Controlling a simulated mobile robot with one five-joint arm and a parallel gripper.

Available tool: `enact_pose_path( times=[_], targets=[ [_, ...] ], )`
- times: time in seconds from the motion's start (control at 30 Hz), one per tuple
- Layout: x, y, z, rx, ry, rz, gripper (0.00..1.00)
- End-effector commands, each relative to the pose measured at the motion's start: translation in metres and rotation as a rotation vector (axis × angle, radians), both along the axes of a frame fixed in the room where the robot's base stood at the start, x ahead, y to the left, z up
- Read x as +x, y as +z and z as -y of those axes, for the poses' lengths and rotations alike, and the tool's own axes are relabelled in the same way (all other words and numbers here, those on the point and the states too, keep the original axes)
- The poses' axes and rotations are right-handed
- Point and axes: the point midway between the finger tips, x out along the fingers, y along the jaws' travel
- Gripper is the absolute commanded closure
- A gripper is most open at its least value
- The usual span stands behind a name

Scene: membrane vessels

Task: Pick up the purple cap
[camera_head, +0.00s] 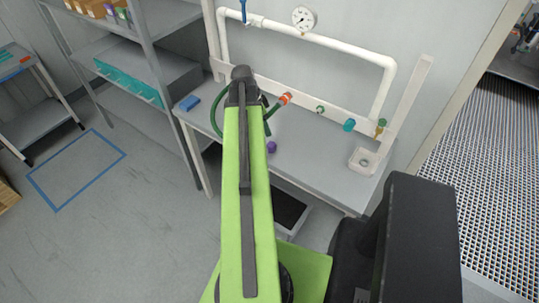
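A small purple cap (271,147) lies on the grey workbench (315,158), just right of my green arm. My arm reaches up the middle of the picture, over the bench, and ends in a dark joint near the back rail. My gripper does not show; it may be hidden behind the arm, so I cannot see whether it is open or holds anything.
Orange (286,98), green (320,110) and teal (349,125) fittings line the back of the bench. A white cup-like holder (363,160) stands at its right end. A blue block (189,103) lies at its left. A pressure gauge (304,18) hangs above. Shelving (150,65) stands left.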

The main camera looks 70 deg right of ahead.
Motion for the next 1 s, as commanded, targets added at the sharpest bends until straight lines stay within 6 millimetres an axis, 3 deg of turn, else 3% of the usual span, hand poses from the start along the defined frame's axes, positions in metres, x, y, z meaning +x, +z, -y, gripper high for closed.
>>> enact_pose_path(
  times=[0.03,0.3,0.57,0.9,1.0],
  targets=[
    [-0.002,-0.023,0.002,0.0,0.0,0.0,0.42],
    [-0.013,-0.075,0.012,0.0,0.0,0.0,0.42],
    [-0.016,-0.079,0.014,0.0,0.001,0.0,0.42],
    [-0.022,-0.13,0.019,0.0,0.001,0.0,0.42],
    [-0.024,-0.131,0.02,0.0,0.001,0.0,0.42]
  ],
)
